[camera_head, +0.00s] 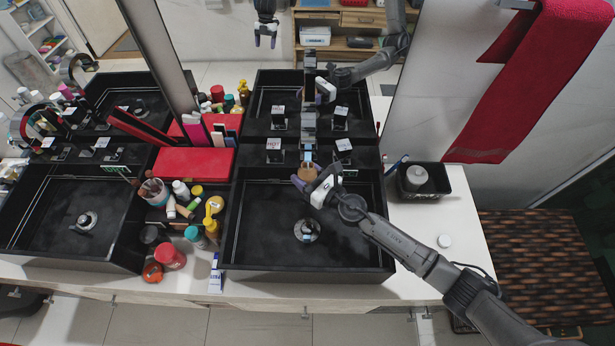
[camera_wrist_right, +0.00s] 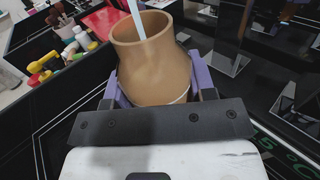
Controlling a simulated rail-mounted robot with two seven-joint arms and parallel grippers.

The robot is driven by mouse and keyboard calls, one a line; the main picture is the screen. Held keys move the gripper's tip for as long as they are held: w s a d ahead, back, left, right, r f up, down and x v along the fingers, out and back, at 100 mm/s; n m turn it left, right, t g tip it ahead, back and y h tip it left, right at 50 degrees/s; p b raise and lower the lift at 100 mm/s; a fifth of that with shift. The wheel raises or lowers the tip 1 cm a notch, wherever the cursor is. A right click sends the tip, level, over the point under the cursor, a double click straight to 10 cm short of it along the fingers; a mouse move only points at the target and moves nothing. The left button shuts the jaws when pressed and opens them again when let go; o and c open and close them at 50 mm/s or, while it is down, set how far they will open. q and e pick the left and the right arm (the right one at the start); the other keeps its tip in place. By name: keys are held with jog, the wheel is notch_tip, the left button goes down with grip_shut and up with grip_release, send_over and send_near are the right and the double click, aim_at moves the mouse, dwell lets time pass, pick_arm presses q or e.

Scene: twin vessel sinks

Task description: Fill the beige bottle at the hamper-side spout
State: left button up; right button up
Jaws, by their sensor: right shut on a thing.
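The beige bottle (camera_head: 307,173) is in my right gripper (camera_head: 313,184), over the back part of the right-hand sink (camera_head: 260,215), the one on the hamper's side. The gripper is shut around the bottle's body. In the right wrist view the bottle (camera_wrist_right: 152,75) looks upright and open-topped, between the purple fingers (camera_wrist_right: 158,90). A pale stream (camera_wrist_right: 136,18) comes down from above into its mouth. The spout (camera_head: 308,128) is directly above the bottle in the head view. The water level inside is hidden. My left gripper shows only as a mirror reflection.
Two square handles (camera_head: 274,144) (camera_head: 343,145) flank the spout. Bottles and a brush cup (camera_head: 154,192) crowd the counter between the sinks. A black tray (camera_head: 432,182) stands right of the sink. The woven hamper (camera_head: 545,255) is at the far right.

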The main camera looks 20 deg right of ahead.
jog(key=shift+s, duration=0.2)
jog(key=s+a+p, duration=0.1)
jog(key=s+p, duration=0.1)
jog(key=s, duration=0.5)
jog(key=shift+s+a, duration=0.2)
jog(key=shift+s, duration=0.05)
jog(key=s+r+p, duration=0.2)
jog(key=s, duration=0.1)
jog(key=s+r+p, duration=0.1)
jog(key=shift+s+a, duration=0.3)
jog(key=shift+a, duration=0.1)
dwell(0.8)
